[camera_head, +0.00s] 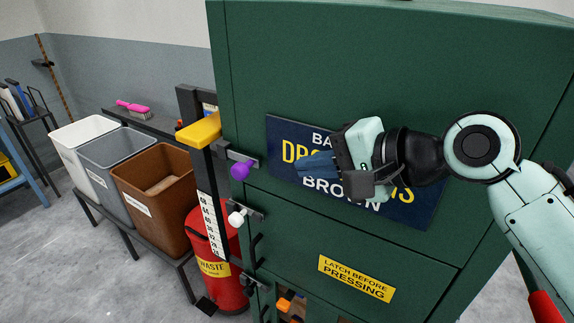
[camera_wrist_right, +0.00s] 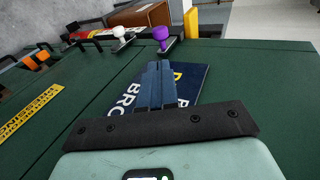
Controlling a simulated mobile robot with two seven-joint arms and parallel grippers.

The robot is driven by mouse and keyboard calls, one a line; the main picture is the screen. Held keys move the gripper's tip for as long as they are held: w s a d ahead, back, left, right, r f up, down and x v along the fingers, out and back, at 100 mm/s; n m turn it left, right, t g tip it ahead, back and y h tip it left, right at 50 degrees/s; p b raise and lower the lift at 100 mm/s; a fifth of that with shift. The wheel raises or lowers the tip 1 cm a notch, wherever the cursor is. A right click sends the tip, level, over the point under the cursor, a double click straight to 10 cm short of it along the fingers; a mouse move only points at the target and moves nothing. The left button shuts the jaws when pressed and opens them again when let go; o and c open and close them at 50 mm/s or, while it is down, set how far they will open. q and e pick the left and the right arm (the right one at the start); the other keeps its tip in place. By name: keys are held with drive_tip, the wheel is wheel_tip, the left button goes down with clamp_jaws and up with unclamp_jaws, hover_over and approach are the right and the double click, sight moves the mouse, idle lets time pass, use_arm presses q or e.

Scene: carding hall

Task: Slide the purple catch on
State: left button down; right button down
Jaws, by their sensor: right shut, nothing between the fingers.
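The purple catch (camera_head: 241,170) is a small knob on a metal slide at the left edge of the green cabinet's upper front. In the right wrist view the purple catch (camera_wrist_right: 161,35) stands beyond my fingertips, near the cabinet's edge. My right gripper (camera_head: 303,167) is shut and empty in front of the dark blue sign, with its fingers pointing left toward the catch. A gap lies between the fingertips and the knob. The right gripper also shows in the wrist view (camera_wrist_right: 158,68). My left gripper is not in view.
A white knob (camera_head: 237,217) sits on a similar slide below the purple one. The blue sign (camera_head: 427,215) and a yellow label (camera_head: 356,278) are on the green cabinet (camera_head: 330,60). A yellow-topped post (camera_head: 200,133), a red bin (camera_head: 222,285) and several open bins stand left.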

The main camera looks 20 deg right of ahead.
sight(237, 166)
drive_tip(key=x, duration=1.3)
drive_tip(key=shift+a, duration=0.1)
drive_tip(key=w+a+p, duration=0.2)
drive_tip(key=w+p, duration=0.1)
drive_tip(key=shift+w+a, duration=0.3)
drive_tip(key=shift+a, duration=0.05)
drive_tip(key=shift+s, duration=0.1)
